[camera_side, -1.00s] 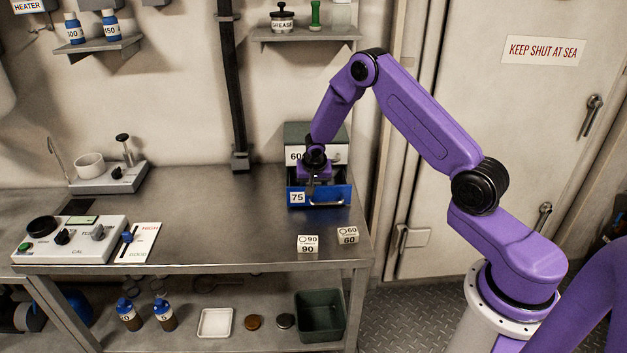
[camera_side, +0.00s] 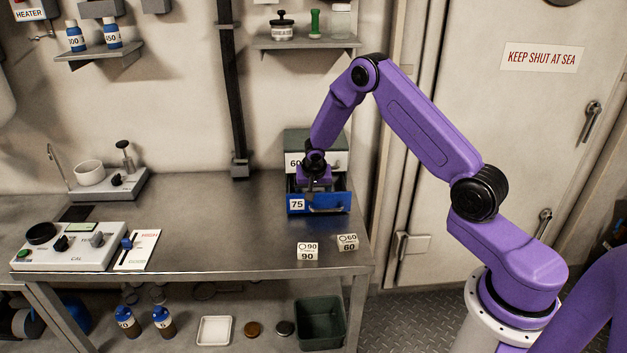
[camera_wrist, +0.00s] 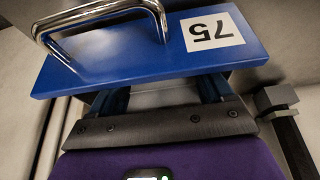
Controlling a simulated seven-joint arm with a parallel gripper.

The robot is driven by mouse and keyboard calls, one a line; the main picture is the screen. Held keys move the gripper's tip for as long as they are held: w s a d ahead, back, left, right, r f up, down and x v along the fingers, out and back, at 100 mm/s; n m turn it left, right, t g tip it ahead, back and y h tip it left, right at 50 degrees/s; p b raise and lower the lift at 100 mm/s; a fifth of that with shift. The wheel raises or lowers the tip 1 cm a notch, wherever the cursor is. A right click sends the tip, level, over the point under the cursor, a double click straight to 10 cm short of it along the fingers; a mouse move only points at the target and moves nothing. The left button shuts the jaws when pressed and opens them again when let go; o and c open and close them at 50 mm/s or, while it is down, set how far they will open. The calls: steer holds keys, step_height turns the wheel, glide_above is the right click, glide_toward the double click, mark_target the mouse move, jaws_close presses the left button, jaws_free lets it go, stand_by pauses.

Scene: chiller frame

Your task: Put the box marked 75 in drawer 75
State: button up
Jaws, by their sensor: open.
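Drawer 75 (camera_side: 331,206) is the blue-fronted lower drawer of a small grey cabinet (camera_side: 299,138) at the back right of the bench. It stands pulled out. Its front, with an upside-down 75 label and a metal handle, fills the top of the wrist view (camera_wrist: 110,65). My gripper (camera_side: 310,190) is open, pointing down over the drawer just behind its front. In the wrist view its body and the area by the fingers sit beside the drawer front; fingertips are not clear. No box marked 75 shows; the drawer's inside is mostly hidden.
White boxes marked 90 (camera_side: 307,251) and 60 (camera_side: 348,242) stand near the bench's front right. A black post (camera_side: 238,120) rises left of the cabinet. The bench middle is clear.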

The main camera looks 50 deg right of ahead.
steer(key=v, duration=1.1)
steer(key=s+a+r+n+y, duration=0.1)
steer(key=s+a+r+n, duration=0.35)
steer(key=s+a, duration=0.35)
steer(key=s+a+r+n+y, duration=0.1)
steer(key=s+a+r+n, duration=0.3)
steer(key=s+a+n, duration=0.3)
steer(key=s+r+n+g+y, duration=0.1)
steer(key=s+n, duration=0.9)
steer(key=s, duration=1.3)
steer(key=shift+s+a+r+g+y, duration=0.3)
steer(key=shift+r+g, duration=0.35)
steer(key=shift+g, duration=0.35)
steer(key=shift+w, duration=0.1)
